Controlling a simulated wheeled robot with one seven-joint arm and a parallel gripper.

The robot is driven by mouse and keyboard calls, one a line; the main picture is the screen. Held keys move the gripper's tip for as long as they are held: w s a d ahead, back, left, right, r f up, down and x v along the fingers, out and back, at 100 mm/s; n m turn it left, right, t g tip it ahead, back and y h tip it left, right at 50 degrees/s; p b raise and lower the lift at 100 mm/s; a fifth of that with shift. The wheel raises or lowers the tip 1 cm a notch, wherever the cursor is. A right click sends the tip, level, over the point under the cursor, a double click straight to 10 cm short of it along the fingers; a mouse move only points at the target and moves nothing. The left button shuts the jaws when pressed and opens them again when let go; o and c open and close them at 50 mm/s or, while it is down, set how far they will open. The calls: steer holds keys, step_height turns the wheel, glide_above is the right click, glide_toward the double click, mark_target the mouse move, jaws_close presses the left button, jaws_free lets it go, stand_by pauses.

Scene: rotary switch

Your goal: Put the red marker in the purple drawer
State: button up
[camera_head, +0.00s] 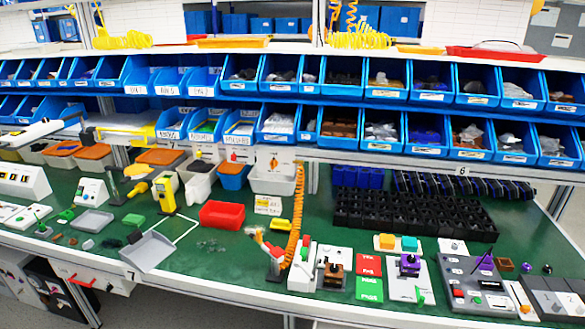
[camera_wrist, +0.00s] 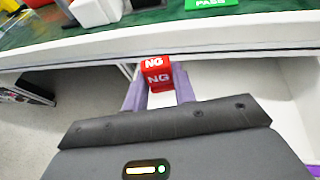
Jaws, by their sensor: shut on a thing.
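The red marker (camera_wrist: 157,76), a small red block lettered NG, is between the two purple fingers of my gripper (camera_wrist: 159,92) in the wrist view. My gripper is shut on it, in front of the table's front edge. A white open compartment, which looks like a drawer (camera_wrist: 296,92), lies below the table edge at the right. A purple piece (camera_wrist: 315,170) shows at the lower right corner; I cannot tell for sure that it is the drawer's handle. My gripper is out of the head view.
The green table (camera_head: 200,268) has a white front edge and carries trays, tools and switch boxes. A red card (camera_head: 368,265) lies above a green PASS card (camera_head: 369,289). A drawer front with a red handle (camera_head: 82,283) is at the lower left. Blue bins line the back.

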steer(key=shift+s+d, duration=0.15)
steer(key=shift+d, duration=0.05)
steer(key=shift+a, duration=0.15)
stand_by(0.3)
stand_by(0.9)
